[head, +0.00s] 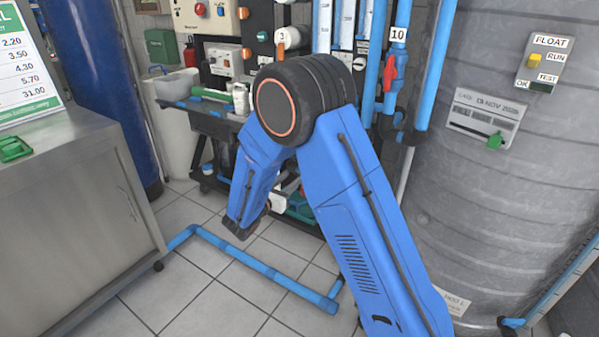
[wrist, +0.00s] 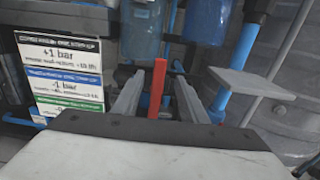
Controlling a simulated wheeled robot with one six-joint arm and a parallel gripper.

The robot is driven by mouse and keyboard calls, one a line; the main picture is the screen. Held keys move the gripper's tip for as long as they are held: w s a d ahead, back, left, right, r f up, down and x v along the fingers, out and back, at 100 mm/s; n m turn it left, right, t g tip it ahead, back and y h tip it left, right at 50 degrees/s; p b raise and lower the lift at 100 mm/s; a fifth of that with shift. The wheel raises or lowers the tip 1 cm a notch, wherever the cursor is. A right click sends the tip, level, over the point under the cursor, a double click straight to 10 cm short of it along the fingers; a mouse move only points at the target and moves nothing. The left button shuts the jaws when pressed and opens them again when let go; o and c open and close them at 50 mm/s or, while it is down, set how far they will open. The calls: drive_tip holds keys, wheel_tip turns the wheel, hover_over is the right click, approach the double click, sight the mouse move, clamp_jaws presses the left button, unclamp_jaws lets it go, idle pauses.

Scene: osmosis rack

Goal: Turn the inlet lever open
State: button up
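A red upright lever (wrist: 158,88) shows in the wrist view, which I take to be the inlet lever. It stands between the two grey fingers of my gripper (wrist: 158,98). The fingers are apart, with a visible gap on each side of the lever. I cannot tell how far the lever reaches in between them. In the head view my blue arm bends down in front of the rack and my gripper is hidden. Another red valve handle (head: 390,72) sits on a blue pipe beside the label 10 in the head view.
A sign with pressure steps (wrist: 62,75) stands left of my gripper. A flat grey plate (wrist: 250,83) and a blue pipe (wrist: 222,100) are to its right. A blue floor pipe (head: 255,265) crosses the tiles. A metal cabinet (head: 75,225) and large grey tank (head: 510,190) flank the floor.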

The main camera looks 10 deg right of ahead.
drive_tip(key=x, duration=0.6)
drive_tip(key=shift+w+d, duration=0.15)
drive_tip(key=shift+c, duration=0.6)
clamp_jaws()
